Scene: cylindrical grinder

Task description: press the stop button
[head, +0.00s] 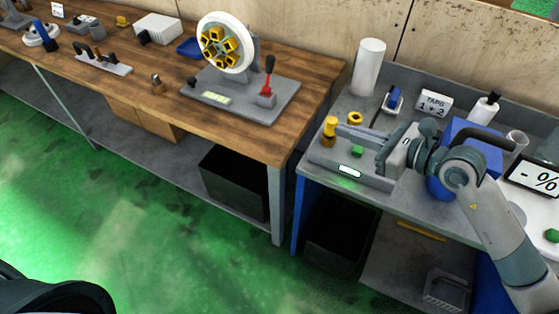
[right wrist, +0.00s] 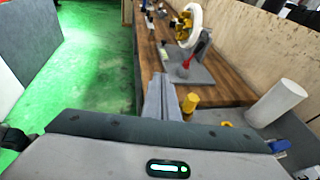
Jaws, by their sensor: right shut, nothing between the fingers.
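My right gripper (head: 342,131) reaches in from the right over the grey grinder base (head: 322,157). Its fingers are together and empty, with the tips close to a yellow upright part (head: 329,131) of the grinder. In the right wrist view the closed fingers (right wrist: 158,84) stand left of that yellow part (right wrist: 190,101). A small green button (head: 357,152) shows on the base, below the fingers in the picture. A lit display (head: 349,171) is on its front. I cannot make out a red stop button; the gripper may hide part of the grinder. My left gripper is not in view.
A white cylinder (head: 368,67), a blue box (head: 476,140) and a sign (head: 434,103) stand on the grey bench.

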